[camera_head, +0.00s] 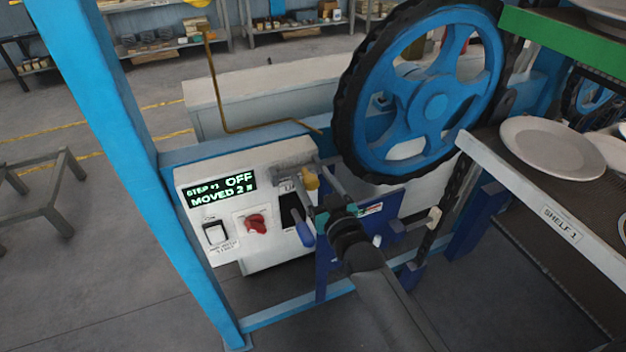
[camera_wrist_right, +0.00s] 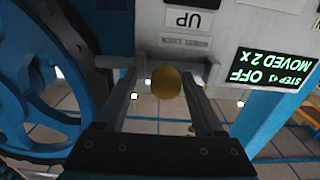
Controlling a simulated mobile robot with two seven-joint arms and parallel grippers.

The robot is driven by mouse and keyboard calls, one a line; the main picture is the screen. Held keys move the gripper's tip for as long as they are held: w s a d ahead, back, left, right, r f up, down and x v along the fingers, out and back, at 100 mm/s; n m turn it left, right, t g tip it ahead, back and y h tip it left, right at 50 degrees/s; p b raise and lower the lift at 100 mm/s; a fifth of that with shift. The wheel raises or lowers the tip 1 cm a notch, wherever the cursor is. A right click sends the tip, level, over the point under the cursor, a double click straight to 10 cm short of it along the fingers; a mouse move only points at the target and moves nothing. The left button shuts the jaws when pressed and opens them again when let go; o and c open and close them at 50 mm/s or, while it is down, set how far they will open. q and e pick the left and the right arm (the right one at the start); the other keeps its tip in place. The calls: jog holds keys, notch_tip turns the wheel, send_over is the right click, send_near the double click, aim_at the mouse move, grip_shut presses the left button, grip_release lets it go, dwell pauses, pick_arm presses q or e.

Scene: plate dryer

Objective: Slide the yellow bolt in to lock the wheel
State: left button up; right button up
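The bolt's yellow knob (camera_head: 311,182) sits at the upper right of the white control box, left of the wheel in the head view. It also shows between my right fingers in the right wrist view (camera_wrist_right: 167,84). A grey bar beside the knob points towards the wheel's rim. The blue-spoked wheel (camera_head: 435,106) has a black toothed rim. My right gripper (camera_head: 322,180) has its fingers apart on either side of the knob; in the right wrist view they are also apart (camera_wrist_right: 160,82). Whether a finger touches the knob I cannot tell. My left gripper is not in view.
The control box (camera_head: 277,253) has a display (camera_head: 222,188) reading OFF and MOVED 2, a red knob (camera_head: 255,224), a white switch (camera_head: 215,234) and a blue-handled lever (camera_head: 305,234). A blue post (camera_head: 105,130) stands left. Shelf 1 (camera_head: 515,187) with plates is at right.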

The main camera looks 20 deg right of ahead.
jog(key=shift+a, duration=0.1)
jog(key=s, duration=1.5)
jog(key=shift+s+d, duration=0.15)
jog(key=shift+d, duration=0.15)
jog(key=s+a+f+g+b, duration=0.1)
jog(key=s+f+g+b, duration=0.3)
jog(key=f, duration=1.3)
jog(key=s+a+f+g+b, duration=0.1)
jog(key=s+f+g+b, duration=0.25)
jog(key=f, duration=1.35)
jog(key=s+d+f+n+g+b, duration=0.1)
jog(key=s+f+g+b, duration=0.4)
jog(key=s+f, duration=1.7)
jog(key=s+n+g, duration=0.1)
jog(key=s+g, duration=0.1)
jog(key=g, duration=0.2)
jog(key=shift+d+f+h+b, duration=0.15)
jog(key=shift+f+h+b, duration=0.15)
jog(key=shift+f+b, duration=0.1)
jog(key=shift+g, duration=0.25)
